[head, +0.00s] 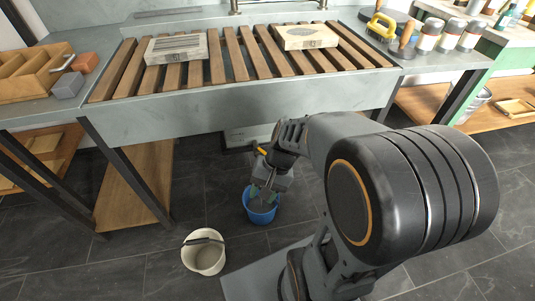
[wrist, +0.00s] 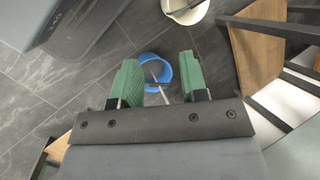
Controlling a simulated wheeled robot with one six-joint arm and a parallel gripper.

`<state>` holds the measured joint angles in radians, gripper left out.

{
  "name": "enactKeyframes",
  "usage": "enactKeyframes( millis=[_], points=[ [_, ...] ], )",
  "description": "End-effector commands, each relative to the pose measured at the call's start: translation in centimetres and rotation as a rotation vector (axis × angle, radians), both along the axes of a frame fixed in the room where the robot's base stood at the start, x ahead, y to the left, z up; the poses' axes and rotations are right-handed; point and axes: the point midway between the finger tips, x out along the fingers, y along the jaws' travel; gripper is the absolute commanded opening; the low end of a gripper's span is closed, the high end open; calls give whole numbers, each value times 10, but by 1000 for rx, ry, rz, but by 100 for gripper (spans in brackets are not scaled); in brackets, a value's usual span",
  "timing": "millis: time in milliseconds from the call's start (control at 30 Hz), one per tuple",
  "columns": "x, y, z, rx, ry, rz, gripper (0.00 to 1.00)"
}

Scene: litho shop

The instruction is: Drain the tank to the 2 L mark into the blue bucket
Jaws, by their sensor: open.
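The blue bucket (head: 260,214) stands on the dark tiled floor in front of the sink. In the wrist view the blue bucket (wrist: 155,56) shows beyond and between my finger pads, with a thin pale bar crossing its opening. My gripper (head: 263,193) is above the blue bucket, pointing down; in the wrist view its green fingers (wrist: 158,64) are apart with nothing held between them. A pale box (head: 246,135) under the sink is partly hidden behind my arm; I cannot tell whether it is the tank. No level mark is readable, nor the bucket's contents.
A cream bucket (head: 204,261) with a dark handle stands left of the blue one. A slatted sink (head: 225,103) holds two stone slabs. Side benches carry a wooden rack (head: 35,78) and several jars. Floor between the buckets and left bench legs is clear.

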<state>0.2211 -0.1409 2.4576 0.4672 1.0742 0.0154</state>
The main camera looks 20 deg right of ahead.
Motion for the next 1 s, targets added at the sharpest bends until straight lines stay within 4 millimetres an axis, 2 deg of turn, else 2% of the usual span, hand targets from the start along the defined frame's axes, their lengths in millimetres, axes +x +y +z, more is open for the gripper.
enactKeyframes(
  millis=[33, 133, 233, 367, 400, 500, 600, 733, 833, 1000],
  points=[
    [4, 2, -13, 123, 103, -128, 40],
    [21, 7, -29, 392, 266, -396, 40],
    [47, -3, -43, 659, 380, -671, 40],
    [78, -37, -65, 975, 453, -1015, 40],
    [86, -51, -73, 1061, 459, -1114, 40],
    [97, -86, -95, 1243, 454, -1330, 40],
    [100, -117, -116, 1381, 427, -1506, 40],
    [97, -145, -136, 1493, 387, -1662, 40],
    [96, -157, -146, 1539, 362, -1730, 40],
    [108, -159, -153, 1562, 349, -1766, 40]
  ],
)
